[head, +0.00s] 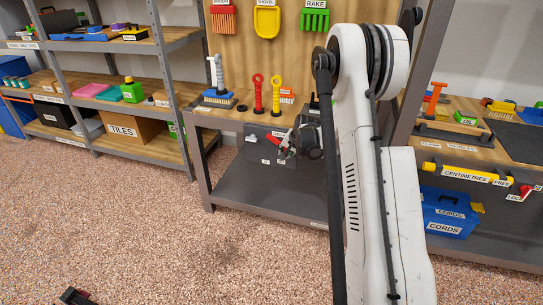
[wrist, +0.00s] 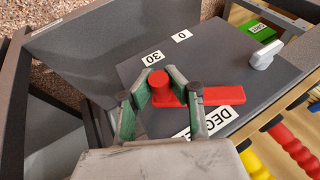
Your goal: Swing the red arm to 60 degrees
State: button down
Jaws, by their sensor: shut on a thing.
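The red arm (wrist: 215,96) lies on a dark grey panel (wrist: 136,66) in the wrist view. It has a round upright red knob (wrist: 158,80) at its left end, and its flat bar reaches right. My gripper (wrist: 158,77) has its green-lined fingers on either side of the knob and is shut on it. White labels 0 (wrist: 181,35) and 30 (wrist: 154,57) sit on the panel above the arm. A DEGREES label (wrist: 205,119) is partly hidden by a finger. In the head view the panel (head: 262,145) hangs at the bench front, and my gripper (head: 305,133) is beside it, partly hidden.
A light grey lever (wrist: 262,55) stands on the panel's right side. Red (wrist: 295,148) and yellow (wrist: 255,163) handles are close by at lower right. The bench's lower shelf (head: 262,192) is bare. Shelving with a TILES box (head: 128,130) stands at left; the floor in front is mostly clear.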

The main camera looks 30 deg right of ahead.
jog(key=shift+r, duration=0.15)
dwell(0.4)
jog(key=c, duration=1.6)
grip_release()
jog(key=shift+d, duration=0.1)
jog(key=shift+s, duration=0.1)
jog(key=v, duration=1.2)
